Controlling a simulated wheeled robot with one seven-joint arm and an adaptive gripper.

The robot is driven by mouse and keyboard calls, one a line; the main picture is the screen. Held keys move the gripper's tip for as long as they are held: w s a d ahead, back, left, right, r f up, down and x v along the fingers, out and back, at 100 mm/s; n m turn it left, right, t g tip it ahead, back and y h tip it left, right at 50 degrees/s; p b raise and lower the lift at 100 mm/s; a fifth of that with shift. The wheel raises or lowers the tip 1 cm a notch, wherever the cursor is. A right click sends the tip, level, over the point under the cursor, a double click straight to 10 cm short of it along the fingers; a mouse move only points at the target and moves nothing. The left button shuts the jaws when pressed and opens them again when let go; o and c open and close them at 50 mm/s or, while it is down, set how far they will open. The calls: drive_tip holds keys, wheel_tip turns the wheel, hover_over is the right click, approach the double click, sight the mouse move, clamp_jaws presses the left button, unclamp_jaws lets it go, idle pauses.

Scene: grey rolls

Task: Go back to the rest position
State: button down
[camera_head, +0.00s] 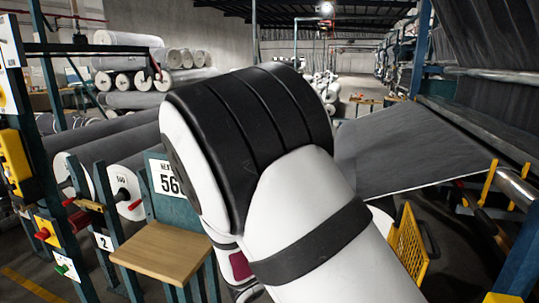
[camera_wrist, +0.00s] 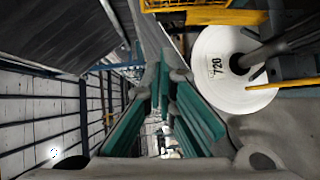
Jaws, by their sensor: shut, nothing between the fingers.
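My gripper (camera_wrist: 163,75) shows in the wrist view, its grey fingers with teal pads running up the middle. It is shut and empty, with the fingertips close together. In the head view my own white and black arm fills the middle, and my gripper is not visible there. What lies directly behind the arm is hidden.
In the wrist view a white roll end marked 720 (camera_wrist: 220,66) is right of the fingertips, near a yellow frame (camera_wrist: 215,17). In the head view a wooden shelf (camera_head: 162,252) stands left of my arm, a grey sheet (camera_head: 410,150) right. Stacked rolls (camera_head: 127,80) are behind.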

drive_tip(key=s+d+r+m+g+y+p, duration=0.25)
drive_tip(key=s+d+r+g, duration=0.25)
drive_tip(key=s, duration=0.4)
drive_tip(key=s+d+r+m+g+y+p, duration=0.1)
drive_tip(key=s+d+r+m+g+y, duration=0.25)
drive_tip(key=s+d, duration=0.45)
drive_tip(key=s+a+r+t+y+p, duration=0.1)
drive_tip(key=s+a+r+y, duration=0.3)
drive_tip(key=s, duration=0.4)
drive_tip(key=s+a+r+t+y+p, duration=0.2)
drive_tip(key=s+a+r+y+p, duration=0.1)
drive_tip(key=s+r, duration=0.3)
drive_tip(key=shift+s+a+r+y, duration=0.15)
drive_tip(key=shift+s+a+y, duration=0.35)
drive_tip(key=shift+s+a, duration=0.55)
